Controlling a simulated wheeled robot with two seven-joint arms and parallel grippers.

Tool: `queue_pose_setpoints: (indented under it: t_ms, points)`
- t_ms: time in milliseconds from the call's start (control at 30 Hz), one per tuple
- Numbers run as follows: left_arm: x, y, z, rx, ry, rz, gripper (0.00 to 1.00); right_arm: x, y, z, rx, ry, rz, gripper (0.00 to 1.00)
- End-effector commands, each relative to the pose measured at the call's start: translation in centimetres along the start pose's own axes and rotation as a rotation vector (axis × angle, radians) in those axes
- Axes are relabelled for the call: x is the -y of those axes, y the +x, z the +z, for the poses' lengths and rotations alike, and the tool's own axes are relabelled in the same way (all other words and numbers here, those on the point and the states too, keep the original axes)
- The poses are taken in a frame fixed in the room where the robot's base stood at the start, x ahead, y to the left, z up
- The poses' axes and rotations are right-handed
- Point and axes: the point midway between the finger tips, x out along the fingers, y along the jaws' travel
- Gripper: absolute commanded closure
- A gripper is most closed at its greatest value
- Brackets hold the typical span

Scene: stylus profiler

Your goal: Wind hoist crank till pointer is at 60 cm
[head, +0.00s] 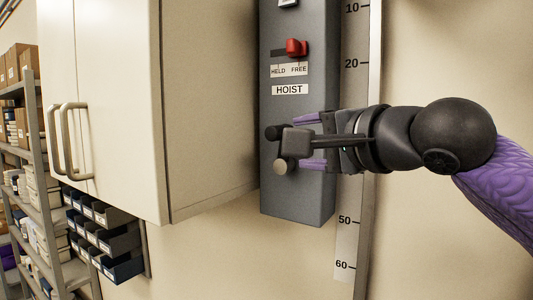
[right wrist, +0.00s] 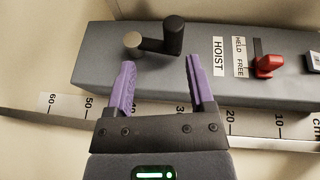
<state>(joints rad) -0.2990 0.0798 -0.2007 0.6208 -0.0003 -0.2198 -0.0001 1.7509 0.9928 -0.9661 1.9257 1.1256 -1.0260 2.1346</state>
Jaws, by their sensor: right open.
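The grey hoist box (head: 297,205) hangs on the wall with a HOIST label. Its crank has a dark handle (right wrist: 174,35) and a pale hub (right wrist: 133,42); in the head view the handle (head: 273,132) is above the hub (head: 281,166). My right gripper (right wrist: 160,65) is open and empty, its purple fingers pointing toward the crank; the handle and hub show just beyond the fingertips. The scale (head: 352,95) beside the box shows 10, 20, 50 and 60; my gripper covers its middle. I cannot make out a pointer. My left gripper is not in view.
A red lever (head: 296,47) on the box is at the FREE side of its HELD/FREE label. A cream cabinet (head: 205,100) stands close to the box's left. Shelves (head: 35,150) and dark bins (head: 105,235) are farther left. The wall below the box is clear.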

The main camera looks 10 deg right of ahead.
Motion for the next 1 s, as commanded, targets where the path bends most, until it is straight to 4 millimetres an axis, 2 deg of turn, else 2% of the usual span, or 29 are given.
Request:
queue_pose_setpoints:
  t_ms: [67,167,400,533,667,867,1000]
  points:
    - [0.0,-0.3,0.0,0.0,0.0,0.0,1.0,1.3,-0.9,-0.2,-0.005,0.041,-0.018,0.31]
    - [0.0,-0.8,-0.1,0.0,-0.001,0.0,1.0,1.6,0.0,-0.2,-0.004,0.059,-0.02,0.31]
    - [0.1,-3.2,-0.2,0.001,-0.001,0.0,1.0,2.0,5.7,-0.2,-0.004,0.055,-0.02,0.31]
    - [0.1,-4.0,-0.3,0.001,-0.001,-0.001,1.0,1.9,7.9,-0.2,-0.005,0.054,-0.021,0.31]
    - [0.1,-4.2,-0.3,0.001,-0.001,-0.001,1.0,1.7,8.7,-0.2,-0.005,0.053,-0.022,0.31]
    - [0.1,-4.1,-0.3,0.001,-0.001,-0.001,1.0,1.6,8.8,-0.2,-0.005,0.052,-0.023,0.31]
    - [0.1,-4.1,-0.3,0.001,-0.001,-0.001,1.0,1.6,8.8,-0.2,-0.005,0.052,-0.023,0.58]
